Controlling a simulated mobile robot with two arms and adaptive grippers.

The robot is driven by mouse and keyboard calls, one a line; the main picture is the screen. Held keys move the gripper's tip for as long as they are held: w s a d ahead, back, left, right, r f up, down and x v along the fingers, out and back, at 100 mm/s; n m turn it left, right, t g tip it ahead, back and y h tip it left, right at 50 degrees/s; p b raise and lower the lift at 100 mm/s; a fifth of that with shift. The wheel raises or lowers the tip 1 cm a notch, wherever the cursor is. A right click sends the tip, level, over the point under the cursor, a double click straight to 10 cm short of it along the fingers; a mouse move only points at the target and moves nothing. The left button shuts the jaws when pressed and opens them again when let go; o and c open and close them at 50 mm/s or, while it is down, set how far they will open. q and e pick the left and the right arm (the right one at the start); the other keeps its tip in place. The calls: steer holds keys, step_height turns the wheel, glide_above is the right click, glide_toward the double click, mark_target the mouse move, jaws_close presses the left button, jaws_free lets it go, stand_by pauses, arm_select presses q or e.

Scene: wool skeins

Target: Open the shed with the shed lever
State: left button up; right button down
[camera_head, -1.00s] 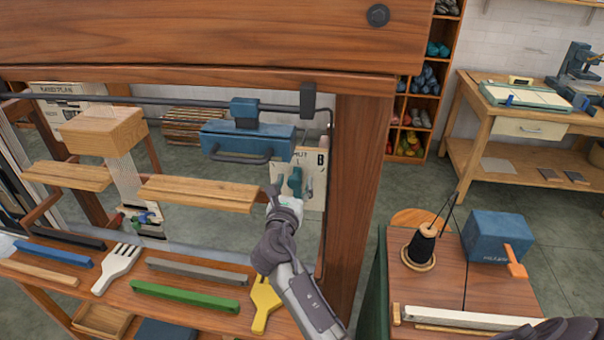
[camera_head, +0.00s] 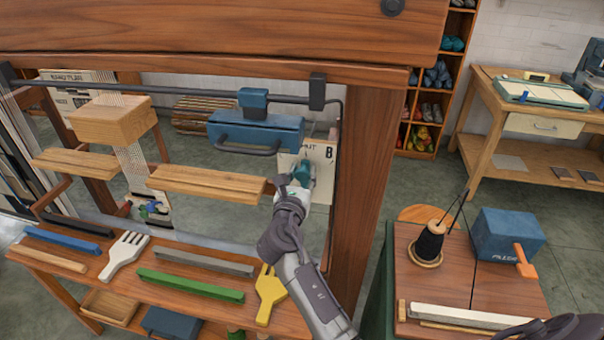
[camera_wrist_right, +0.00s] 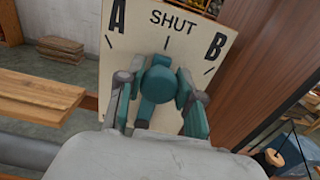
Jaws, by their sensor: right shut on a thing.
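The shed lever has a round teal knob (camera_wrist_right: 158,85), which points toward the SHUT mark in the right wrist view. It sits on a pale plate (camera_head: 321,163) marked A, SHUT and B, on the loom's right side. My right gripper (camera_head: 299,178) is at the plate. In the right wrist view its fingers (camera_wrist_right: 157,92) stand on both sides of the knob, shut on it. The gripper hides much of the lever in the head view. My left gripper is not in view.
The loom's thick wooden post (camera_head: 367,190) stands just right of the plate. A blue box with a handle (camera_head: 255,132) hangs to its upper left. Below lie a yellow fork (camera_head: 269,293), a white fork (camera_head: 123,255) and a green bar (camera_head: 190,285) on the shelf.

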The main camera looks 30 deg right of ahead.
steer(key=shift+r, duration=0.1)
steer(key=shift+w+a+r+n+p, duration=0.1)
steer(key=shift+w+a+n+p, duration=0.25)
steer(key=shift+p, duration=0.45)
steer(key=a+n+p, duration=0.1)
steer(key=n+p, duration=0.1)
steer(key=shift+w+p, duration=0.4)
steer(key=shift+w+a+f+n+p, duration=0.35)
steer(key=shift+w+a+n+p, duration=0.25)
steer(key=shift+n+p, duration=0.3)
steer(key=shift+w+a+f+n+p, duration=0.25)
steer(key=shift+a+f+n+p, duration=0.15)
steer(key=shift+a+n+p, duration=0.25)
steer(key=shift+d, duration=0.1)
